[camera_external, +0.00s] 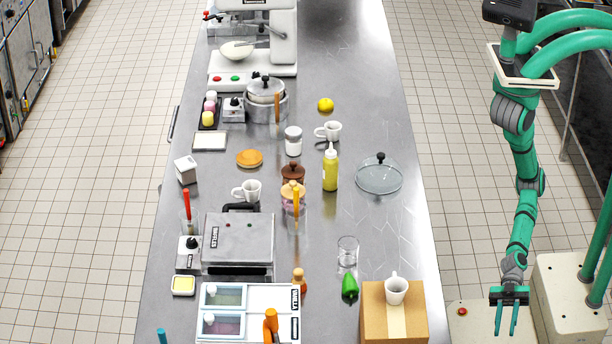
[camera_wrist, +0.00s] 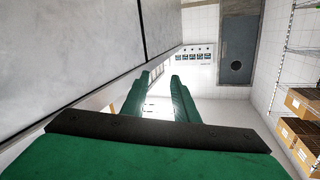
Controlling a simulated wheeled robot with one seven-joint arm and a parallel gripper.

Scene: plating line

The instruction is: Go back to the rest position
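My green arm hangs down at the right of the external view, beside the long metal counter (camera_external: 385,235). The counter's grey surface (camera_wrist: 60,45) also fills the upper left of the wrist view.
A cardboard box (camera_external: 380,325) with a white mug (camera_external: 396,290) on it stands at the counter's near right. A glass lid (camera_external: 379,177), a yellow bottle (camera_external: 331,170) and a green pepper (camera_external: 350,286) lie nearby. The wrist view shows shelves with boxes (camera_wrist: 300,132) at right.

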